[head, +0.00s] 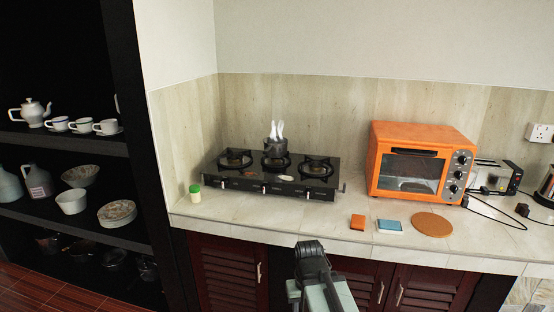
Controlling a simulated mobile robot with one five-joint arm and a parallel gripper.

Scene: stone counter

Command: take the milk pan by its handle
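I cannot pick out a milk pan with a clear handle in the head view. A small dark pot-like vessel (275,147) stands at the back middle of the gas stove (273,175), with white upright pieces rising from it; I cannot tell if it is a pan or a holder. Several dark pots or pans (84,251) sit in shadow on the lowest shelf at the left, their handles unclear. My gripper (311,250) is at the bottom centre, in front of the counter's front edge, away from the stove. Its fingers cannot be made out, and nothing held is visible.
An orange toaster oven (417,163) stands right of the stove, with a toaster (494,177) and cords beyond. A green-capped jar (195,194) is left of the stove. An orange block (357,222), blue block (389,226) and round board (432,224) lie near the front edge.

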